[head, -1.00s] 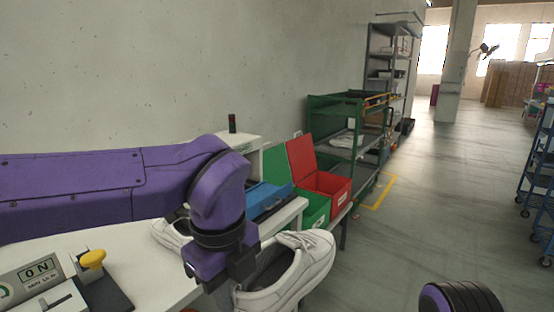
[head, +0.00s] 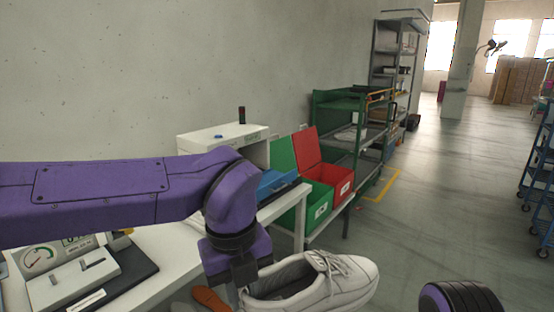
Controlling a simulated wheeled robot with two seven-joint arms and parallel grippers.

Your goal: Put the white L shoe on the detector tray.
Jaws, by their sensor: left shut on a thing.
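A white shoe (head: 320,285) hangs at the bottom centre of the head view, toe to the right, with its opening and laces facing up. My left gripper (head: 238,283) is shut on its left, heel end and holds it off the front edge of the table. A blue tray (head: 277,184) lies at the mouth of the white detector box (head: 225,138), beyond my left wrist and partly hidden by it. I cannot read an L on the shoe. Only a dark rounded part of my right arm shows at bottom right; its gripper is out of view.
A white table (head: 165,255) carries a gauge device (head: 70,275) at left. An orange-brown object (head: 210,299) lies low beside the gripper. Green (head: 318,205) and red (head: 335,180) bins stand past the tray.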

